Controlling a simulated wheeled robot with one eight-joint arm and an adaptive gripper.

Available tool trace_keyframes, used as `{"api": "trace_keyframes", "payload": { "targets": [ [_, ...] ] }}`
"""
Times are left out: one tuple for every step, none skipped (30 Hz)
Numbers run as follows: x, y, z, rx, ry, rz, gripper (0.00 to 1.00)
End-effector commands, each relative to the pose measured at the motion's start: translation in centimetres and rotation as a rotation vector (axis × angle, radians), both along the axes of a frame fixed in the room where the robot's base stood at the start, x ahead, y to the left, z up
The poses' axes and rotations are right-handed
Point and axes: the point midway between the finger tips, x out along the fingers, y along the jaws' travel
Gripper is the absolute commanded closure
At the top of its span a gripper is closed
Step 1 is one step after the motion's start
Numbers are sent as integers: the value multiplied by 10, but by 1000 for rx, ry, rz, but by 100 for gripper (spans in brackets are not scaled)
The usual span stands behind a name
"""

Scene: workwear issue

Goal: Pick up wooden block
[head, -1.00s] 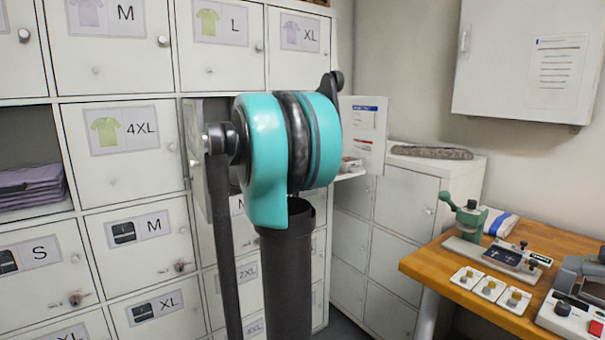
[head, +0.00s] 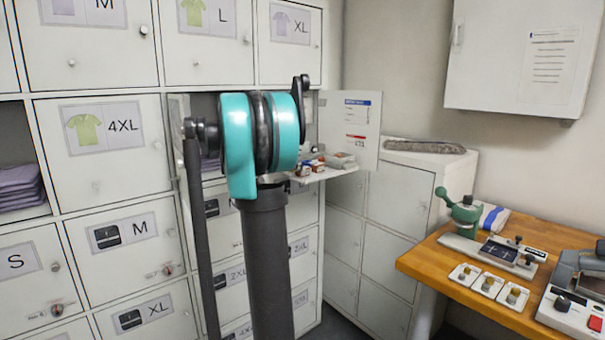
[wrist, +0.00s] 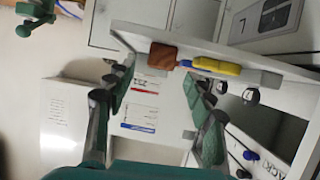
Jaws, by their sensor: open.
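The wooden block is most likely the small reddish-brown block (wrist: 163,54) on the shelf edge in the wrist view. It lies ahead of my gripper (wrist: 159,72), near the line between the fingertips. My gripper is open, with its two green-padded fingers spread and nothing between them that I can see as held. I cannot tell whether either finger touches the block. In the head view my gripper is hidden behind my arm. Small items show on the shelf there, too small to tell the block apart.
A yellow-and-blue item (wrist: 215,67) and a grey block (wrist: 262,78) lie beside the brown block. The white shelf (head: 325,174) juts from the open locker, with a door panel (head: 350,130) behind it. A wooden bench (head: 470,285) with tools stands at the right.

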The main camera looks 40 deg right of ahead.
Motion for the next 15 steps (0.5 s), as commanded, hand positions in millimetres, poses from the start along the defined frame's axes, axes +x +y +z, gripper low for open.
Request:
{"api": "trace_keyframes", "payload": {
  "targets": [
    [0,-4,-2,0,-1,-1,47],
    [0,-7,-3,0,0,-2,47],
    [0,-12,-5,0,0,-3,47],
    [0,-16,-7,0,1,-4,47],
    [0,-19,-9,0,1,-3,47],
    [1,-25,-11,0,1,-3,47],
    [1,-29,-13,0,1,-2,47],
    [2,-33,-15,0,1,-3,47],
    [2,-38,-17,0,0,-3,47],
    [3,-41,-18,0,1,-3,47],
    [3,-43,-19,0,1,-2,47],
    [3,-44,-19,0,0,-1,47],
    [3,-45,-20,0,0,0,47],
    [3,-45,-20,0,0,0,47],
    [3,-45,-20,0,0,0,47]
  ]
}}
